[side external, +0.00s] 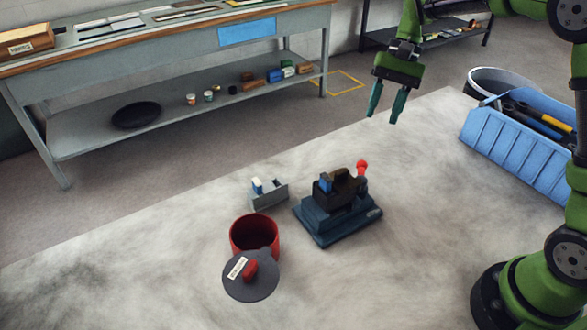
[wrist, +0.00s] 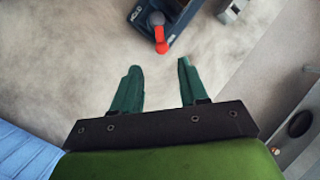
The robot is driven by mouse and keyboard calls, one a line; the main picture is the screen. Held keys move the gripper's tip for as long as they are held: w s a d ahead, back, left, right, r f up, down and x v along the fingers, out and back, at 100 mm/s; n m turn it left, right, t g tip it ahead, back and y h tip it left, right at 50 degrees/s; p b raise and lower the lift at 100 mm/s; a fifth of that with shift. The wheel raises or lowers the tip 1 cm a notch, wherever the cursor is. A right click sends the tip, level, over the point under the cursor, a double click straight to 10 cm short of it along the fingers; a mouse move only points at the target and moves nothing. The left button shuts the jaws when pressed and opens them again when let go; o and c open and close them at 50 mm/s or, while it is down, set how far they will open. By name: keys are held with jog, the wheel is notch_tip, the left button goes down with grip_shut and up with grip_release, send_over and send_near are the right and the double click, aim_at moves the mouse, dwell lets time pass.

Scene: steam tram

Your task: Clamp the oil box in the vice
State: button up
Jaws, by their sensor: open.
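The vice (side external: 338,218) stands on the bench top, with a blue base and a lever with a red knob (side external: 362,168). A dark box-like block (side external: 343,184), perhaps the oil box, sits at the top of the vice beside a blue part; I cannot tell whether it is clamped. My gripper (side external: 383,117) is open and empty, above and behind the vice, apart from it. In the wrist view, the open fingers (wrist: 159,68) point toward the red knob (wrist: 161,42) and the edge of the vice (wrist: 181,12); most of the vice is out of frame.
A red pot (side external: 256,232) with a labelled dark lid (side external: 262,284) leaning at its front stands left of the vice. A small grey holder (side external: 270,198) is behind the pot. A blue crate (side external: 515,150) of tools stands right. The bench between vice and crate is clear.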

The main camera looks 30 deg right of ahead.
aim_at(363, 169)
jog(key=x, duration=1.2)
jog(key=shift+a+f, duration=0.15)
jog(key=shift+f, duration=0.1)
grip_shut()
